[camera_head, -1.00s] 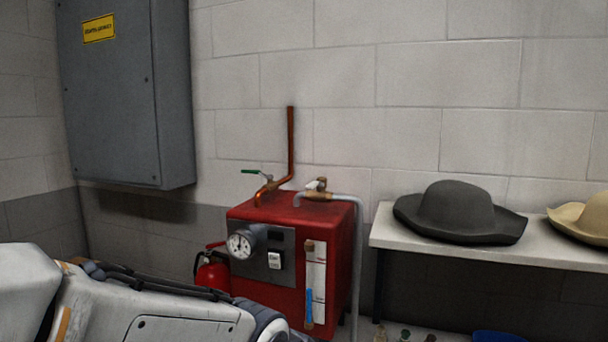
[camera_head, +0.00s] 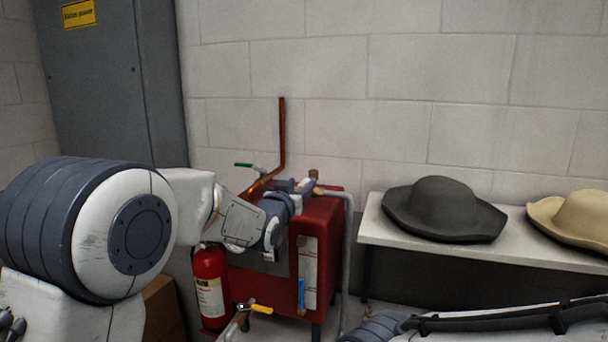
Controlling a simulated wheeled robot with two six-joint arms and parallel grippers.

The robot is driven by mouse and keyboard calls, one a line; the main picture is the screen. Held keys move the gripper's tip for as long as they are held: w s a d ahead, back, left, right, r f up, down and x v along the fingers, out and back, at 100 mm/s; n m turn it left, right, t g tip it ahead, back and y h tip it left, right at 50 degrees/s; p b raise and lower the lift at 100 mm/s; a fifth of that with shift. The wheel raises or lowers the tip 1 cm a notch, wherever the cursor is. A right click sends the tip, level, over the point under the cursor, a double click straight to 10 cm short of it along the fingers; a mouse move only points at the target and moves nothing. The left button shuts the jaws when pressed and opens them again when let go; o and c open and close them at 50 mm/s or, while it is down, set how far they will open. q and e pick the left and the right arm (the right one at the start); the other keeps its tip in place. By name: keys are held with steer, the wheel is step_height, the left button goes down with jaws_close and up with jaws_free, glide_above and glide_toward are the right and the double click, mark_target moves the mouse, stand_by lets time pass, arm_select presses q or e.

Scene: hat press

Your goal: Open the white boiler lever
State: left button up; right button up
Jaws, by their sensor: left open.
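The red boiler (camera_head: 325,215) stands against the wall, with pipes and valves on top. My left arm comes in from the left and crosses in front of the boiler's upper left part. My left gripper (camera_head: 304,187) is open at the top of the boiler, at the valve on the grey pipe (camera_head: 347,215). The white lever is mostly hidden by the gripper, and I cannot tell whether the fingers touch it. A brass part (camera_head: 314,175) of that valve shows just above the fingers. The right gripper is not in view.
A green lever (camera_head: 244,165) sits on the copper pipe (camera_head: 282,130) left of the gripper. A fire extinguisher (camera_head: 210,283) stands left of the boiler. A yellow-handled valve (camera_head: 261,309) is low in front. A shelf (camera_head: 385,232) with a dark hat (camera_head: 440,208) and tan hat (camera_head: 575,216) is right.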

mark_target(304, 181)
arm_select(q)
steer(key=shift+p+x, duration=0.5)
steer(key=shift+x, duration=1.1)
steer(key=shift+c, duration=0.3)
jaws_close()
